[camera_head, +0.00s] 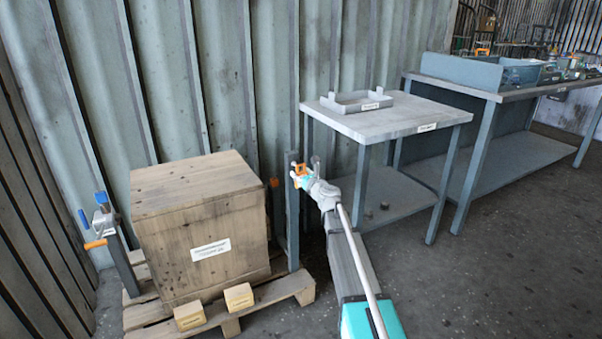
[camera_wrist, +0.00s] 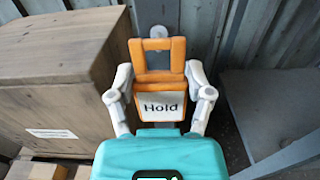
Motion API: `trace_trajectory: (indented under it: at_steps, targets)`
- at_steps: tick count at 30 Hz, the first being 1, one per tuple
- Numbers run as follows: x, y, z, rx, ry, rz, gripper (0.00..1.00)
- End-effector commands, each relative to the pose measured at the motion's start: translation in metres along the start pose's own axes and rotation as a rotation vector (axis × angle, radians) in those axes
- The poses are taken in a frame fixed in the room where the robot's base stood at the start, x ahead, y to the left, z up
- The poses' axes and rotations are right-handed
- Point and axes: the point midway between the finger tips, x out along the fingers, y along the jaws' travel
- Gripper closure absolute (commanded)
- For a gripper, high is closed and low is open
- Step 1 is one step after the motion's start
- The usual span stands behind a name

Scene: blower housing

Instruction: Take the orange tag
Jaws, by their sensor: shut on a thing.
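The orange tag (camera_wrist: 158,55) has a rectangular opening at its top and a white face reading "Hold". In the wrist view it stands upright between the two light grey fingers of my gripper (camera_wrist: 160,97), which are shut on its sides. A pale round knob (camera_wrist: 158,32) shows at the tag's top edge; I cannot tell whether the tag still hangs on it. In the head view the tag (camera_head: 299,170) is small, at the end of my gripper (camera_head: 302,176), near the top of a grey post (camera_head: 292,220) beside the wooden crate.
The wooden crate (camera_head: 200,225) stands on a pallet (camera_head: 265,298) to the left, with two small wooden blocks in front. A clamp (camera_head: 104,222) with blue and orange parts is at its left. A grey table (camera_head: 400,120) with a tray (camera_head: 357,103) stands right. The corrugated wall is close behind.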

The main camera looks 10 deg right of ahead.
Motion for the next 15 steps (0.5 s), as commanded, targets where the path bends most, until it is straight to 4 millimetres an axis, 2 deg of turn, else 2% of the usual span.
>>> trace_trajectory:
  at_steps: [15]
  targets:
    - [-0.022,0.0,0.0,0.0,0.0,0.0,0.79]
